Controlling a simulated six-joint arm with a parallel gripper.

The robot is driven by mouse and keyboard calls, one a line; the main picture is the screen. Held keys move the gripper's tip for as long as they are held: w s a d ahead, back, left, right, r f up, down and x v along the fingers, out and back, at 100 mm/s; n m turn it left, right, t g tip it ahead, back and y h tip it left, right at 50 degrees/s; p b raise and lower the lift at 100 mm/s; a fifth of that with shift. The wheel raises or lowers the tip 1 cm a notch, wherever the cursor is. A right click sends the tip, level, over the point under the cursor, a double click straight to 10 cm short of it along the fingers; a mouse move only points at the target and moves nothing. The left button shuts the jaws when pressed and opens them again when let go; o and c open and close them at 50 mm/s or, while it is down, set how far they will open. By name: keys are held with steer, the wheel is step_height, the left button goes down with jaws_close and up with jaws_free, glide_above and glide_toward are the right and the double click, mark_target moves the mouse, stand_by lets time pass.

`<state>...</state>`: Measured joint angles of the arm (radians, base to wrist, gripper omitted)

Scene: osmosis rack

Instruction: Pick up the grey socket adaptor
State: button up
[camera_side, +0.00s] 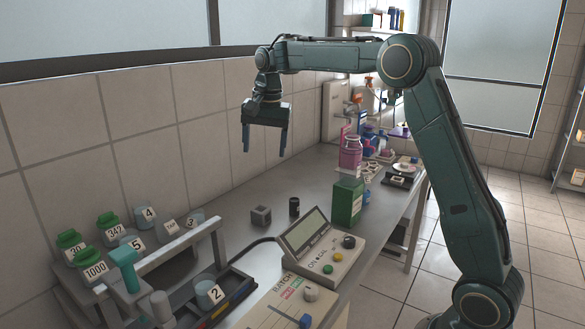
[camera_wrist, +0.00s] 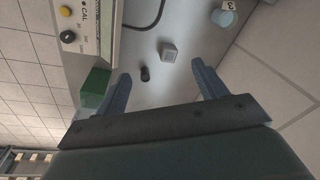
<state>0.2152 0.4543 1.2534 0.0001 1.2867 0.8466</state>
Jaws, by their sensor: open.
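A small grey block (camera_side: 261,215), which looks like the grey socket adaptor, sits on the metal bench in the side view. It also shows in the wrist view (camera_wrist: 169,52), ahead of the fingers and between their lines. A short black cylinder (camera_side: 294,207) stands just right of it in the side view and also shows in the wrist view (camera_wrist: 145,74). My gripper (camera_side: 265,152) is open and empty, pointing down well above the bench. In the wrist view my gripper (camera_wrist: 160,82) has its two fingers wide apart, touching nothing.
A green box (camera_side: 347,203) and a meter with a screen (camera_side: 322,249) stand to the right. A grey rack (camera_side: 160,258) with numbered, several green-capped containers is at front left. The tiled wall runs behind the bench. The bench between the block and the wall is clear.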

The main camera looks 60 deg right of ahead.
steer(key=w+d+f+m, duration=0.3)
steer(key=w+d+f, duration=0.1)
steer(key=w+f, duration=0.15)
steer(key=m+g, duration=0.2)
glide_above(261, 209)
step_height(261, 209, down, 7)
steer(key=shift+s+d+f, duration=0.15)
steer(key=shift+f, duration=0.05)
steer(key=shift+f, duration=0.1)
step_height(261, 209, down, 8)
steer(key=shift+f, duration=0.15)
steer(key=shift+w+f, duration=0.15)
steer(key=shift+f, duration=1.2)
steer(key=shift+w+f, duration=0.1)
steer(key=shift+f, duration=1.2)
